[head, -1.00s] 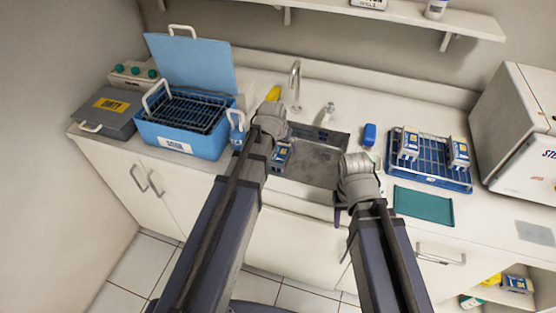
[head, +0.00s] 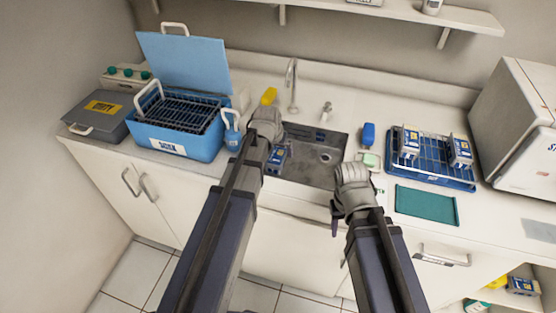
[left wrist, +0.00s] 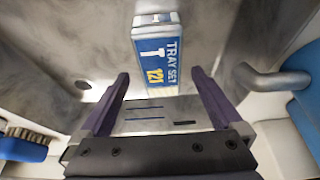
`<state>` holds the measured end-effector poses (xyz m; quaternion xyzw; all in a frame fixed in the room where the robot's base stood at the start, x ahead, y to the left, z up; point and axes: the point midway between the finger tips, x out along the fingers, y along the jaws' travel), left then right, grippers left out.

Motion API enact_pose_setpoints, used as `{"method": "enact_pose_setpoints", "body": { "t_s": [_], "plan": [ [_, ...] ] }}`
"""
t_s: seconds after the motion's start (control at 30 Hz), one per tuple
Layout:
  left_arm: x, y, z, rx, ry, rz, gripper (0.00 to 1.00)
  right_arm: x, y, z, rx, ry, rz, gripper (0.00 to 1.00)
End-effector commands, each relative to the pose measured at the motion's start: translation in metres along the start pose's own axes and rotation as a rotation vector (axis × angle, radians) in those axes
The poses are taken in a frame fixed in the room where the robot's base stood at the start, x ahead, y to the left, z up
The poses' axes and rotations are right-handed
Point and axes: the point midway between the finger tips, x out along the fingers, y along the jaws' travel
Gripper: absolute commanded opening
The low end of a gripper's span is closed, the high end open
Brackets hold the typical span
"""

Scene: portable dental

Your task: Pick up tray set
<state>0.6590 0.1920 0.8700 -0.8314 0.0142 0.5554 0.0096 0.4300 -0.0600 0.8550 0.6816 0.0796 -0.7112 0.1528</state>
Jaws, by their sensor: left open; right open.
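A tray set (head: 277,158), a small box with a blue and white label, is at the left side of the sink (head: 325,155). In the left wrist view the tray set (left wrist: 158,52) shows its "TRAY SET" label, just beyond and between my open fingers. My left gripper (left wrist: 160,80) is open and empty; no contact with the box shows. In the head view its fingers are mostly hidden behind the wrist. My right gripper (head: 352,185) is over the sink's front right edge, open, holding nothing that I can see.
More boxes (head: 409,143) stand in a blue rack (head: 432,175) on the right. A teal mat (head: 426,205) lies before it. A blue tub (head: 185,138) with a rack is at left, beside a grey "DIRTY" box (head: 97,112). The faucet (head: 292,85) rises behind the sink.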

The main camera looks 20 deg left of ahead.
Motion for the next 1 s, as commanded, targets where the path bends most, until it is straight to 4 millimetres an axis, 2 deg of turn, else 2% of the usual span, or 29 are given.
{"method": "enact_pose_setpoints", "body": {
  "t_s": [0.03, 0.23, 0.53, 1.0],
  "plan": [
    [0.013, -0.001, 0.001, 0.000, 0.000, 0.000, 1.00, 0.012, -0.001, -0.001, 0.000, 0.000, 0.000, 0.50],
    [0.037, -0.001, 0.001, 0.000, 0.000, 0.000, 1.00, 0.034, -0.003, -0.002, 0.000, 0.000, 0.000, 0.50],
    [0.038, -0.001, -0.001, 0.000, 0.000, 0.000, 1.00, 0.034, -0.003, -0.002, 0.000, 0.000, 0.000, 0.50],
    [0.038, -0.001, 0.000, 0.000, 0.000, 0.000, 0.48, 0.034, -0.003, -0.002, 0.000, 0.000, 0.000, 0.50]
  ]
}}
